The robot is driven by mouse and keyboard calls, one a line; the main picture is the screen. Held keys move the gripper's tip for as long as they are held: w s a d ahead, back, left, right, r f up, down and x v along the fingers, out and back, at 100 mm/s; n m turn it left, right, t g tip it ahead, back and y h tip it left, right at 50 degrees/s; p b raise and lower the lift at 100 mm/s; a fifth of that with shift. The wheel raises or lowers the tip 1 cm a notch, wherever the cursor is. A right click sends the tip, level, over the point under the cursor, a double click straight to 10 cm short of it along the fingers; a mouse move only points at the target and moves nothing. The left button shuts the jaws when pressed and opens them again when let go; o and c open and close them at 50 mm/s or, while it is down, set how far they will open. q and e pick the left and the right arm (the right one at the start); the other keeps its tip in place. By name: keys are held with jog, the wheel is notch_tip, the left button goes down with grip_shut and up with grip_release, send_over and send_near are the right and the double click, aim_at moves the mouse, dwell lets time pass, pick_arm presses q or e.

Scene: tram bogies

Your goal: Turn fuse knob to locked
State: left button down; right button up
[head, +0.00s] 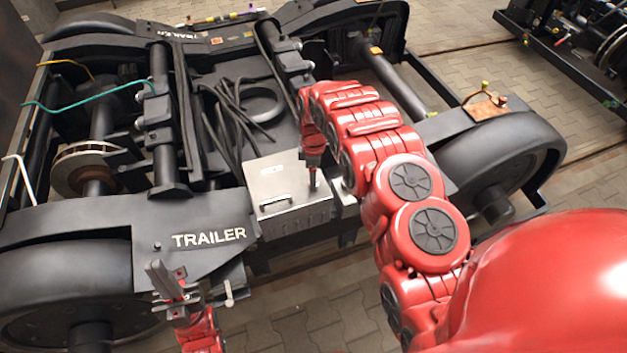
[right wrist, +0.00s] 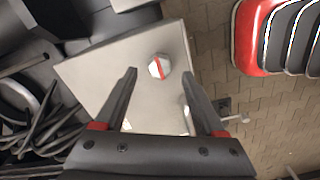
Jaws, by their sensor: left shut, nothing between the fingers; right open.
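The fuse knob (right wrist: 158,66) is a pale, many-sided knob with a red stripe, on the flat face of a light grey metal box (right wrist: 88,68). The stripe runs nearly up and down in the right wrist view. In the head view the box (head: 262,178) has a handle, and my right arm hides the knob. My right gripper (right wrist: 159,74) is open, its fingertips to either side of the knob in the picture; I cannot tell if they touch it. My left gripper (head: 158,272) is shut and empty, beside the trailer frame's front plate.
The box is on the dark bogie frame marked TRAILER (head: 208,240). Black cables (head: 232,115) lie behind the box. Large wheels (head: 500,160) stand at the right and left front. Paved floor (head: 310,320) lies open in front.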

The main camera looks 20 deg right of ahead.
jog(key=shift+f, duration=1.6)
jog(key=shift+c, duration=0.2)
grip_shut()
